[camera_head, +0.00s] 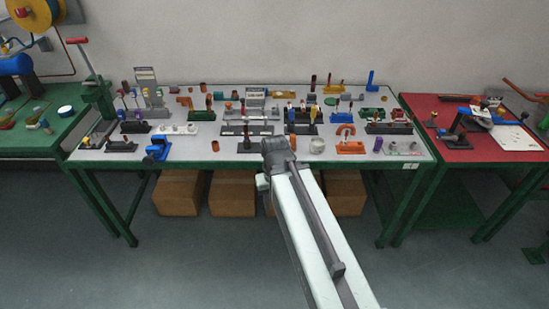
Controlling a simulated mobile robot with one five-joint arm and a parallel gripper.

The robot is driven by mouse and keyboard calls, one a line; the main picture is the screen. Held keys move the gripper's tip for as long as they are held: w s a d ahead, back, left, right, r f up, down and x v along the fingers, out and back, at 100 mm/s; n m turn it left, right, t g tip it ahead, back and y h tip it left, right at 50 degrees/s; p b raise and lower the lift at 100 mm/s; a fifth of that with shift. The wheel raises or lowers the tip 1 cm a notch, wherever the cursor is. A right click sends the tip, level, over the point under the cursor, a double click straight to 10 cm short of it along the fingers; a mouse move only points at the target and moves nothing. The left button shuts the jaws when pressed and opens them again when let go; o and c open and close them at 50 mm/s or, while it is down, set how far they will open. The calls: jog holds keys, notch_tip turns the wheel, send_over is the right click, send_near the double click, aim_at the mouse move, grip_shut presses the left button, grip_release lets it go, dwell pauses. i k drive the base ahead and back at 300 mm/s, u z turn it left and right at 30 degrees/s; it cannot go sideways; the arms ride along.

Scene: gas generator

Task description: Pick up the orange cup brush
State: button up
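Several small orange things stand on the long grey-topped table, and at this size I cannot tell which is the orange cup brush. Among them are an orange cylinder (215,146) near the front edge left of my arm, and another orange cylinder (203,87) at the back. An orange holder (350,148) stands at the front right of my arm. The dark end of my arm, where my gripper (278,150) is, shows over the table's front middle. Its fingers cannot be made out, so I cannot tell whether it is open or shut.
The grey table (240,160) is crowded with small tools, holders and fittings. A red-topped table (455,150) stands at the right and a green bench (30,140) at the left. Cardboard boxes (232,193) sit underneath. The floor in front is clear.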

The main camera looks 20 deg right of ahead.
aim_at(293, 136)
jog(key=u, duration=0.65)
jog(key=k, duration=0.95)
jog(key=u, duration=0.6)
jog(key=i, duration=0.75)
jog(key=z, duration=0.7)
jog(key=i, duration=1.65)
jog(key=u, duration=0.15)
